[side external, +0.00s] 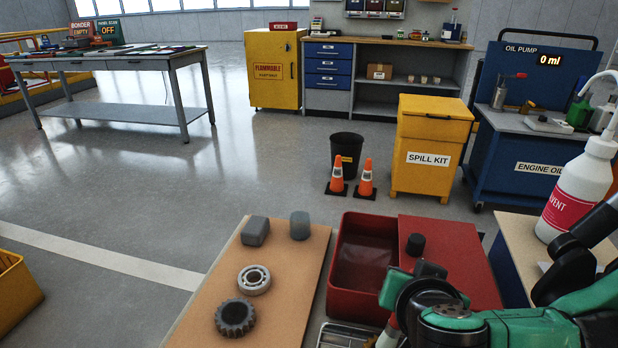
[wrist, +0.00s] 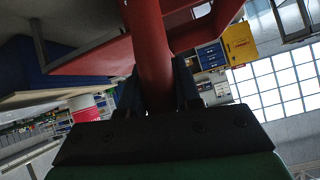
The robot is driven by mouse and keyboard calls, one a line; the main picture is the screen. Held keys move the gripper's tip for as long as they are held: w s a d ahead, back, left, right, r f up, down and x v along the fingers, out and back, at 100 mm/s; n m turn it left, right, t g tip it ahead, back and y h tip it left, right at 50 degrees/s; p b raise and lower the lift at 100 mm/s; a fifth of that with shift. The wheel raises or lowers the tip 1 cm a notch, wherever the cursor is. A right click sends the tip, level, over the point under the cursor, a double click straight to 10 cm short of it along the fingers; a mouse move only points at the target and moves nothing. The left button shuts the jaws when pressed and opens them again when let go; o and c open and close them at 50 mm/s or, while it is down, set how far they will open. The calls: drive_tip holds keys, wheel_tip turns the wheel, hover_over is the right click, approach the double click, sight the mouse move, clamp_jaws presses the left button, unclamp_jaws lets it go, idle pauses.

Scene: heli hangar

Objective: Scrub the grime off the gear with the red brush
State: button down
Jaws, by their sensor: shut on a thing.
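The gear (side external: 236,316) is a dark, toothed ring lying flat near the front of the tan board, its surface dark all over. The red brush (wrist: 150,45) shows in the wrist view as a thick red handle standing between my fingers. My gripper (wrist: 160,85) is shut on that handle. In the side view my green and black wrist is at the lower right, over the front of the red basin and to the right of the gear, apart from it. The brush's bristles are hidden in both views.
A pale bearing ring (side external: 254,279), a grey block (side external: 255,231) and a grey cylinder (side external: 300,225) sit on the tan board (side external: 200,300). The red basin (side external: 337,298) stands beside it. A white solvent bottle (side external: 580,190) stands at right. A wire tray lies at the bottom edge.

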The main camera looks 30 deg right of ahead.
drive_tip(key=shift+s+a, duration=0.1)
drive_tip(key=shift+a, duration=1.15)
drive_tip(key=shift+s+d, duration=0.1)
drive_tip(key=shift+d, duration=0.7)
wheel_tip(320, 180, up, 8)
drive_tip(key=a, duration=0.1)
drive_tip(key=shift+w, duration=0.45)
